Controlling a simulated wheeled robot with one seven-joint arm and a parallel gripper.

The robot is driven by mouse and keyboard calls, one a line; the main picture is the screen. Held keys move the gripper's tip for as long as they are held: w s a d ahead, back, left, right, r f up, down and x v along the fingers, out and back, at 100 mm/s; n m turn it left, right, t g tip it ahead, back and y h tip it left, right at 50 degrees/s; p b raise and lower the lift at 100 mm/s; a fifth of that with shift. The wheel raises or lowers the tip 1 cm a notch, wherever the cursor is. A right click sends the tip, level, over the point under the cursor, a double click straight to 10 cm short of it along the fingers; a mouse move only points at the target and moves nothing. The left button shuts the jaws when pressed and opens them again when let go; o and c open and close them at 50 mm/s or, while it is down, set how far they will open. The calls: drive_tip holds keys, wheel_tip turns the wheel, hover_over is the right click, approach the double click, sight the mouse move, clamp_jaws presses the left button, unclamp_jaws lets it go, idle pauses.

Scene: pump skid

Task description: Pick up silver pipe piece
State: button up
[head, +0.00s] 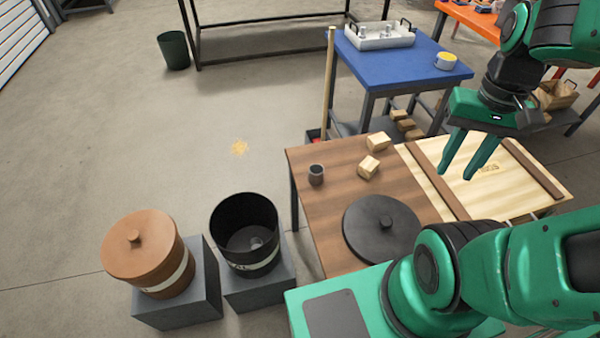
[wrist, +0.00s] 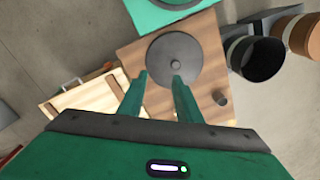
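My gripper (head: 459,174) is open and empty, above the light wooden board at the table's right, well apart from the cylinder. Its two fingers also show spread in the wrist view (wrist: 159,78).
A round black lid (head: 381,230) and two wooden blocks (head: 369,167) lie near the cylinder. The open black bin (head: 232,215) and a lidded terracotta pot (head: 145,250) stand on grey plinths at left. A blue table (head: 400,65) stands behind. Floor at left is mostly clear.

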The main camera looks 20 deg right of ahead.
drive_tip(key=shift+s+d, duration=0.1)
drive_tip(key=shift+d, duration=0.15)
drive_tip(key=shift+o, duration=0.9)
drive_tip(key=o, duration=0.6)
drive_tip(key=shift+s+d+r, duration=0.1)
drive_tip(key=shift+s+r, duration=0.15)
drive_tip(key=shift+s, duration=0.2)
drive_tip(key=shift+c, duration=0.2)
drive_tip(key=w+f+m+y, duration=0.1)
drive_tip(key=w+f+m, duration=0.1)
drive_tip(key=w+f, duration=0.45)
drive_tip(key=m+t+y, duration=0.3)
drive_tip(key=m+y, duration=0.8)
drive_tip(key=m, duration=0.1)
approach(316, 172)
drive_tip(key=s, duration=0.1)
drive_tip(key=s+r, duration=0.1)
drive_tip(key=s, duration=0.1)
drive_tip(key=s+r, duration=0.1)
drive_tip(key=shift+s+d, duration=0.2)
drive_tip(key=shift+d, duration=0.1)
drive_tip(key=shift+w+a+f+m+t+y, duration=0.15)
drive_tip(key=shift+w+f+m+t+y, duration=0.15)
drive_tip(key=shift+w+m+t, duration=0.25)
drive_tip(key=shift+w+a+t, duration=0.1)
drive_tip(key=shift+t, duration=0.15)
drive_tip(key=shift+r+x, duration=0.2)
drive_tip(key=shift+x, duration=5.1)
